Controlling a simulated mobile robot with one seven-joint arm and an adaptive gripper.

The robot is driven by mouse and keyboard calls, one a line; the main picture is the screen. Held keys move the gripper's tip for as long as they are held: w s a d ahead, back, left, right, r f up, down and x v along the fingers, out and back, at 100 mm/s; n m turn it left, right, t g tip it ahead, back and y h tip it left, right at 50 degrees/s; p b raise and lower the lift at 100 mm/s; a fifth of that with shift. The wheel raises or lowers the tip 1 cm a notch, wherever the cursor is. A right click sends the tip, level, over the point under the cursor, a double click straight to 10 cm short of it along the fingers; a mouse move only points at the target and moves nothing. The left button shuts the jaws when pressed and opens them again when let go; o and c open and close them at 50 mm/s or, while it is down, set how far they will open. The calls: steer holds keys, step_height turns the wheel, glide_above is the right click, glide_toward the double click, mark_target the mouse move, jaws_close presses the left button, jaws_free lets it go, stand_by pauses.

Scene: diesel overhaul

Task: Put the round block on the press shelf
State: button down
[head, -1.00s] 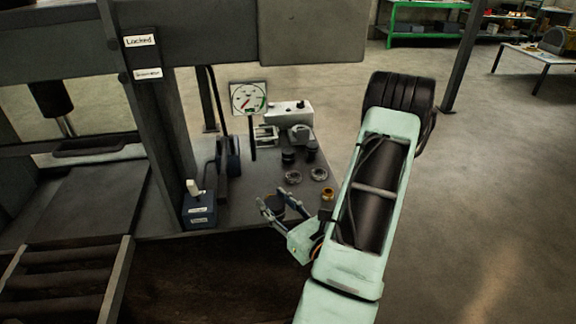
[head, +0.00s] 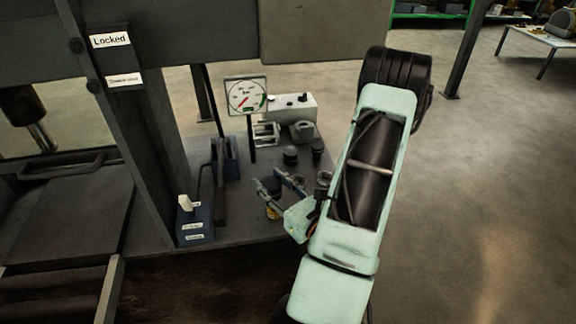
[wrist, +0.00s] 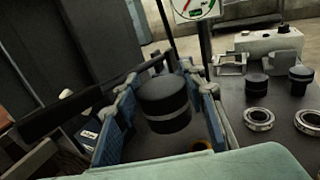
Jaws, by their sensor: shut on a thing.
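The round block (wrist: 164,104) is a dark, short cylinder with a paler band around it, between the blue finger pads in the wrist view. My gripper (head: 270,180) is shut on it. In the head view the block (head: 272,187) is small and partly covered by the fingers, over the front part of a flat grey shelf (head: 246,222) beside the press frame. Its height above that shelf is hard to tell. The press frame (head: 150,150) stands left of my gripper, with a flat dark bed (head: 65,215) further left.
A blue box with a pale lever (head: 195,222) stands at the shelf's front left. Behind my gripper are a gauge (head: 246,97), a white control box (head: 292,106) and dark cylinders (head: 290,155). Metal rings (wrist: 259,118) lie at the right. Open floor lies right of my arm.

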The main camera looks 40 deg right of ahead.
steer(key=w+b, duration=0.1)
steer(key=b, duration=0.1)
steer(key=shift+d+f+b, duration=0.3)
steer(key=shift+f+b, duration=0.1)
steer(key=w+d+f+b, duration=0.2)
steer(key=w+f+b, duration=0.1)
steer(key=b, duration=0.1)
steer(key=w+d+f+b, duration=0.2)
steer(key=w+f+b, duration=0.2)
steer(key=w+d+f+b, duration=0.3)
steer(key=w+f+b, duration=0.1)
steer(key=shift+f+b, duration=0.15)
steer(key=shift+b, duration=0.2)
steer(key=shift+f, duration=0.3)
steer(key=shift+s, duration=0.1)
steer(key=shift+f+b, duration=0.4)
steer(key=shift+b, duration=0.15)
steer(key=shift+f, duration=0.2)
steer(key=c, duration=1.2)
jaws_free()
steer(key=shift+f, duration=0.1)
